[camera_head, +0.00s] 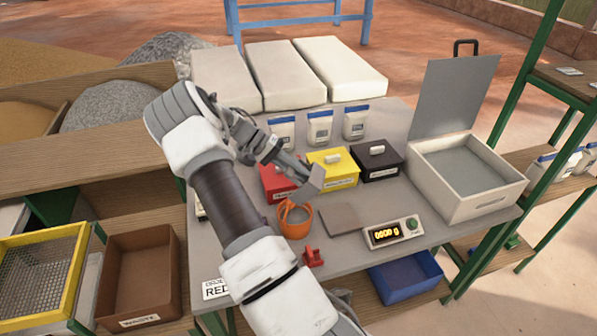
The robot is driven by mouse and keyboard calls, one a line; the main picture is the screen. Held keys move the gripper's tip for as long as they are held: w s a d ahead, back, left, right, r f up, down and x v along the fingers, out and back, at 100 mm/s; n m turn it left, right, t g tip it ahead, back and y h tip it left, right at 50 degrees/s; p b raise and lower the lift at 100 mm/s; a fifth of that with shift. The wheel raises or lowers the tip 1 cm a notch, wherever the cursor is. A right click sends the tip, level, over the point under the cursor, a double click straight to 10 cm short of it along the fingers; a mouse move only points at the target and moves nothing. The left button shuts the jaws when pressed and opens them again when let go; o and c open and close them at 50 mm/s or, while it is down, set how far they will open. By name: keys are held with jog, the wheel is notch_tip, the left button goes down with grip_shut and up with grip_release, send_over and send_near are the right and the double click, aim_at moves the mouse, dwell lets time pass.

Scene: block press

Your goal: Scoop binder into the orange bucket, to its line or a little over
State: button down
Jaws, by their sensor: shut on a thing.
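The orange bucket (295,219) stands upright on the grey worktable (355,195), with a band-like handle at its rim. Its inside and line cannot be made out. My gripper (276,155) is above and behind the bucket, near the red lidded box (275,182). It is shut on a small grey tool, seemingly a scoop (314,179), whose end hangs near the red and yellow boxes. Whether the scoop holds anything cannot be told. I cannot tell which container holds binder, as the labels are too small to read.
Yellow (334,170) and black (378,163) lidded boxes and several blue-lidded jars (319,127) stand behind. A flat grey plate (341,219), a scale display (386,234) and a red piece (313,257) lie in front. An open-lidded pale box (440,188) stands right.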

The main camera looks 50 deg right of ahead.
notch_tip(320, 180, up, 4)
jog(key=t+y, duration=0.2)
jog(key=t, duration=0.2)
jog(key=t+y+b, duration=0.1)
jog(key=t+y, duration=0.2)
jog(key=t, duration=0.1)
jog(key=shift+s+d+r+t+b, duration=0.1)
jog(key=shift+r+t+b, duration=0.1)
jog(key=shift+t+b, duration=0.1)
jog(key=shift+r+t+y, duration=0.3)
jog(key=shift+r, duration=0.05)
